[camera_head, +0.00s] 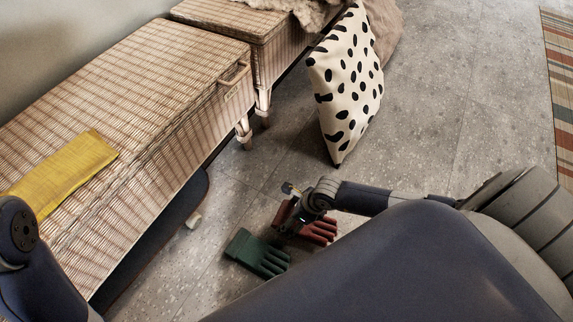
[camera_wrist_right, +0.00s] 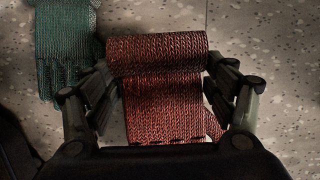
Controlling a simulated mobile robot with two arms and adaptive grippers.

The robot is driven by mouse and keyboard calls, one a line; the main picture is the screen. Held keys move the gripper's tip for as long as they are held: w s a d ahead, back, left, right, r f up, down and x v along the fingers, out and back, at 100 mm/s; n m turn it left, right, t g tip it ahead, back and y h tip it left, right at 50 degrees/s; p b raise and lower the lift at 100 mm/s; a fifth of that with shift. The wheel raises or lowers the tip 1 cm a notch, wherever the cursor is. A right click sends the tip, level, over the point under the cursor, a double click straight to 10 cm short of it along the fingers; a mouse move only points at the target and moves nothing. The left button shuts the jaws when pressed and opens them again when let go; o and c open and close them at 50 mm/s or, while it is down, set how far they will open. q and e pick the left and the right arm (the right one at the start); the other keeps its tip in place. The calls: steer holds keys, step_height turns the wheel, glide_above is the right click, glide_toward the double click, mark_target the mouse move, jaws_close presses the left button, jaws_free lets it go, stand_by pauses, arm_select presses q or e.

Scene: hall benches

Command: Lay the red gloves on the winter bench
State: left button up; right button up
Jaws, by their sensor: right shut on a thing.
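The red gloves (camera_head: 320,231) are low over or on the grey floor, right of the green gloves (camera_head: 258,253). My right gripper (camera_head: 291,212) is shut on them. In the right wrist view the knitted red gloves (camera_wrist_right: 165,100) lie between the two fingers, and the green gloves (camera_wrist_right: 66,45) lie to the left. I cannot tell whether the red gloves are clear of the floor. Two wicker benches stand at the left: a near one (camera_head: 150,75) and a far one (camera_head: 232,20). No label shows which is the winter bench. My left gripper is out of the picture.
A yellow cloth (camera_head: 65,172) lies on the near bench, whose lid is otherwise bare. Grey-brown fur (camera_head: 308,8) covers part of the far bench. A black-spotted white cushion (camera_head: 346,85) leans beside the far bench. A striped rug (camera_head: 560,90) lies at the right.

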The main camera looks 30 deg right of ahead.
steer(key=shift+s+a+r+p, duration=0.15)
steer(key=shift+s+p, duration=0.15)
steer(key=shift+s, duration=0.55)
steer(key=shift+s+a+p, duration=0.15)
steer(key=shift+s+p, duration=0.15)
steer(key=shift+s, duration=0.5)
